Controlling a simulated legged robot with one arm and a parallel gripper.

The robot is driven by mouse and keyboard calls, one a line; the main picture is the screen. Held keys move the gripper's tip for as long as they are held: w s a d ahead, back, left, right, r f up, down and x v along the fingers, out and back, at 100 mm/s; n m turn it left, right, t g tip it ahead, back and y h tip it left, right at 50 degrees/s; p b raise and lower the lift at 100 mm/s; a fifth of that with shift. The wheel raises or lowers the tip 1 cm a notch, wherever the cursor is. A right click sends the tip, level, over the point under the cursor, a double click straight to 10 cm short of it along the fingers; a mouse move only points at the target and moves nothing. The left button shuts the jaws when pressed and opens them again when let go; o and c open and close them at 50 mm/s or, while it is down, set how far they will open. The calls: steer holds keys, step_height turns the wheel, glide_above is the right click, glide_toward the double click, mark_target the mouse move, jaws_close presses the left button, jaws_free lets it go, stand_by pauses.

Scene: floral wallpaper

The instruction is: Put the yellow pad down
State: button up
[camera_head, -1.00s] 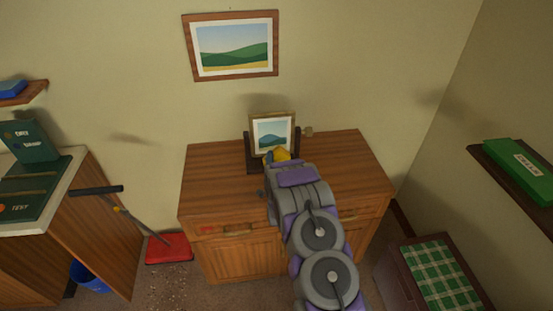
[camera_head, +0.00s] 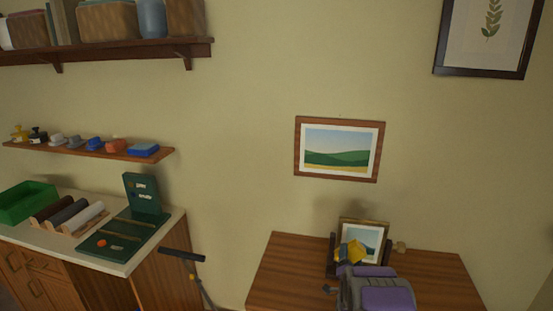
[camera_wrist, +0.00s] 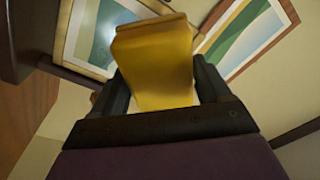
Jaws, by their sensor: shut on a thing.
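The yellow pad (camera_wrist: 155,62) fills the middle of the wrist view, between the two dark fingers of my gripper (camera_wrist: 160,95). My gripper is shut on it. In the head view the yellow pad (camera_head: 351,251) shows at the end of my purple and grey arm, in front of the small framed picture on the wooden cabinet. The arm hides part of the cabinet top, and I cannot tell whether the pad touches anything besides my fingers.
The small framed picture (camera_head: 372,234) stands in a dark holder on the wooden cabinet (camera_head: 285,270). A shelf (camera_head: 100,150) at left holds several coloured pads or blocks. Below it, a counter (camera_head: 125,265) bears a green tray (camera_head: 25,203), rolls and a green board (camera_head: 110,240).

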steer(key=s+a+r+n+y, duration=0.1)
steer(key=a+r+y, duration=0.1)
steer(key=a+r, duration=0.6)
steer(key=s+a+r+n+y, duration=0.2)
steer(key=a+r, duration=0.7)
steer(key=r, duration=0.7)
steer(key=shift+r+n+t+y, duration=0.15)
steer(key=shift+n+t+y, duration=0.15)
steer(key=shift+y, duration=0.5)
steer(key=shift+d, duration=0.1)
